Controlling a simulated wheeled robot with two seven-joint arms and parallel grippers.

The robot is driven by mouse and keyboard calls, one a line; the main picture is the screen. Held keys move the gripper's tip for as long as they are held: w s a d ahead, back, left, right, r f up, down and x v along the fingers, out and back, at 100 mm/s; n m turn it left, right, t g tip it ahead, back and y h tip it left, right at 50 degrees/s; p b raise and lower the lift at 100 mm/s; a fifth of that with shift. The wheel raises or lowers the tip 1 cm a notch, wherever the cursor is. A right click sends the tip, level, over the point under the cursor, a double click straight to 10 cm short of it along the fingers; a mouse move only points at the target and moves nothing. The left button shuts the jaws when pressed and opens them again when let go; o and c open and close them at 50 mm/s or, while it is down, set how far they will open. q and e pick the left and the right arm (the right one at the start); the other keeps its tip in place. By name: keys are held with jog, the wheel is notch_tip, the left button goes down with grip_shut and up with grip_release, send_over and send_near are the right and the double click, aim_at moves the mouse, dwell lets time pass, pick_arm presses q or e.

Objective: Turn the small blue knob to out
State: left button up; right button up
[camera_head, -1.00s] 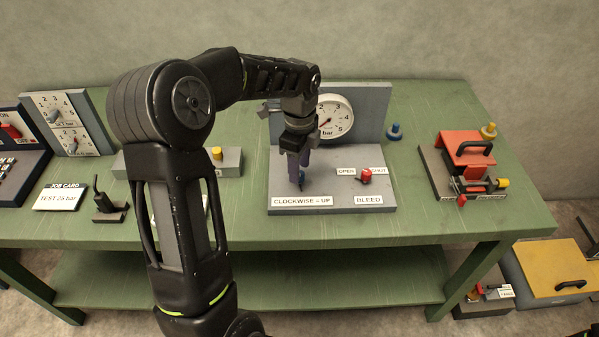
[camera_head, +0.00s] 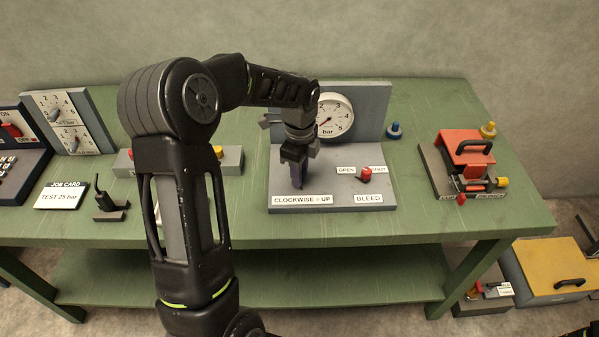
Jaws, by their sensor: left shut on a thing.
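My left gripper (camera_head: 297,180) points down at the grey gauge panel, just behind its "CLOCKWISE = UP" label (camera_head: 302,199). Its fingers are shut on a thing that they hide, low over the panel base. I cannot make out the shape, colour or setting of what is held. A small blue knob-like piece (camera_head: 394,131) stands at the right of the panel's upright back, apart from the gripper. I cannot read any "out" mark. My right gripper is not in view.
On the panel are a round gauge (camera_head: 334,116) and a red bleed handle (camera_head: 366,174) right of the gripper. A red clamp fixture (camera_head: 466,150) stands further right. My left arm covers part of a grey block (camera_head: 232,160). Bare green bench (camera_head: 420,222) lies in front.

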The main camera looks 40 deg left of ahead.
pick_arm(q)
grip_shut()
jog(key=shift+n, duration=0.4)
